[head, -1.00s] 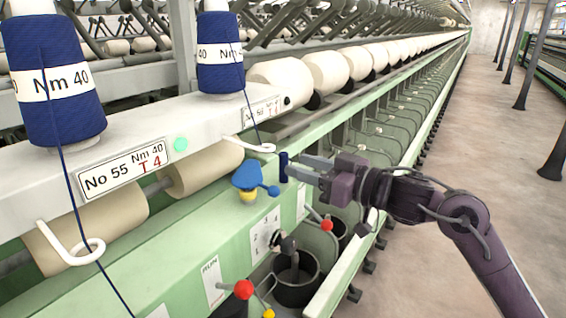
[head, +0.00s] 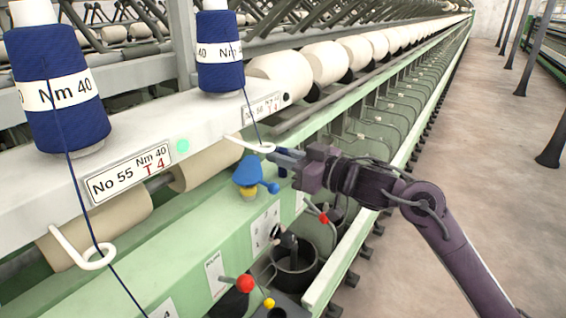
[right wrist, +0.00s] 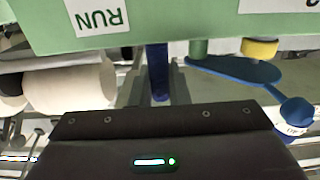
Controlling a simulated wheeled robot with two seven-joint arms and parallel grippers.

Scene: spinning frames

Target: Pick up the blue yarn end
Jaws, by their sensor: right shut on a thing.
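My right gripper (head: 284,157) is shut on the blue yarn end (head: 282,168), a short dark blue piece at its fingertips, beside the tip of the far white wire guide (head: 249,145). In the right wrist view the yarn end (right wrist: 157,70) is an upright dark blue strip between the fingers. The far blue bobbin (head: 219,72), marked Nm 40, stands on the grey rail; its thread (head: 251,115) runs down to the guide. Whether this thread joins the held piece is hard to tell. My left gripper is out of view.
A blue lever (head: 247,172) with a yellow base is just left of and below my right gripper; it also shows in the right wrist view (right wrist: 235,70). A red knob (head: 244,284) and a dark pot (head: 295,265) are lower. A near blue bobbin (head: 60,125) stands left. The aisle is clear.

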